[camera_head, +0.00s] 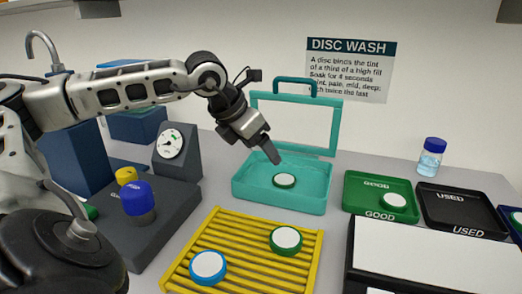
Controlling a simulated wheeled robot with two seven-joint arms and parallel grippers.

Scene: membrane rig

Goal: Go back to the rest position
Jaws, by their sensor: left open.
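My left arm reaches in from the left, and its gripper (272,152) hangs over the teal tray (254,197), pointing down and to the right. The gripper holds nothing that I can see; its fingers overlap in this view. A white disc with a green rim (284,181) lies in the teal tray, below and apart from the fingertips. The tray's framed lid (334,125) stands upright behind it. My right gripper does not show.
A yellow rack (240,240) in front holds a blue-rimmed disc (208,266) and a green-rimmed disc (286,240). The green GOOD tray (362,190) holds a disc. The black USED tray (455,205) looks empty. A gauge (171,144) and blue-capped knob (138,198) stand left.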

